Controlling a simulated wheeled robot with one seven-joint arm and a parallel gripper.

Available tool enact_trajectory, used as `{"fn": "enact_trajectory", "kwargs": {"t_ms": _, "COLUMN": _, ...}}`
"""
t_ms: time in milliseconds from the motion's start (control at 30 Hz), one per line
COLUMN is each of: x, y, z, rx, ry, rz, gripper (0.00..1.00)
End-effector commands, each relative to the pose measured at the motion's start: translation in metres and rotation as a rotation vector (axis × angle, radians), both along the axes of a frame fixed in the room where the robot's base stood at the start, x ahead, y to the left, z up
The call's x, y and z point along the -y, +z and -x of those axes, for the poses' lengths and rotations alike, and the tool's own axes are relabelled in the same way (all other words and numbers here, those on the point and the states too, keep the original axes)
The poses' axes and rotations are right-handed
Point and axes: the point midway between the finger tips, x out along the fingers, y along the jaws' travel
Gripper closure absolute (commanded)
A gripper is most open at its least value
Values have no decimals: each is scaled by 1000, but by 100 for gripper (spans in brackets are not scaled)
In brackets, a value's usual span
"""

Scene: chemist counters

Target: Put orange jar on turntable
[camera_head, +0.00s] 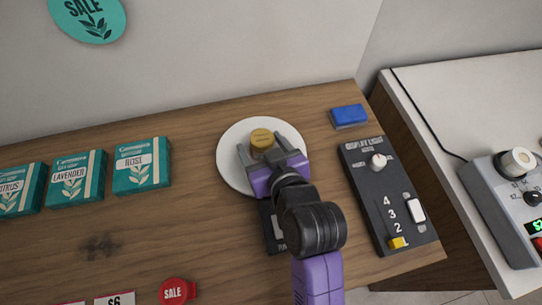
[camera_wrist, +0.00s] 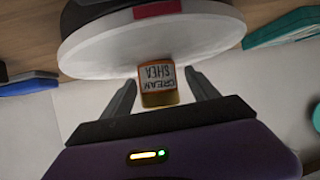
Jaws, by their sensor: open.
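The orange jar (camera_head: 262,139), with a golden-orange lid, stands on the white round turntable (camera_head: 231,140). In the wrist view the jar (camera_wrist: 158,86) appears upside down with a "Shea cream" label, against the turntable's face (camera_wrist: 100,55). My gripper (camera_head: 261,147) is open, its two grey fingers reaching over the turntable on either side of the jar. In the wrist view a gap shows between the jar and each finger of the gripper (camera_wrist: 160,92). The jar's base is partly hidden in the head view.
Teal boxes (camera_head: 142,165) stand in a row on the left of the wooden counter. A blue block (camera_head: 348,116) and a dark control panel (camera_head: 385,205) with a knob and switches lie right of the turntable. A red sale badge (camera_head: 175,291) is at the front.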

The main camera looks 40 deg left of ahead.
Motion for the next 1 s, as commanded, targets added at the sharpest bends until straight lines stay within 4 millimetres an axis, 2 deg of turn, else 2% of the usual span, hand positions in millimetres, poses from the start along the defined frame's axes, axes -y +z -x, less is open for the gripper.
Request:
{"fn": "enact_trajectory", "kwargs": {"t_ms": 300, "x": 49, "y": 26, "z": 29, "rx": 0, "ry": -2, "rz": 0, "gripper": 31}}
{"fn": "enact_trajectory", "kwargs": {"t_ms": 500, "x": 74, "y": 40, "z": 45, "rx": -1, "ry": -1, "rz": 1, "gripper": 31}}
{"fn": "enact_trajectory", "kwargs": {"t_ms": 700, "x": 86, "y": 48, "z": 52, "rx": -1, "ry": -1, "rz": 2, "gripper": 31}}
{"fn": "enact_trajectory", "kwargs": {"t_ms": 1000, "x": 87, "y": 49, "z": 53, "rx": -1, "ry": 0, "rz": 2, "gripper": 31}}
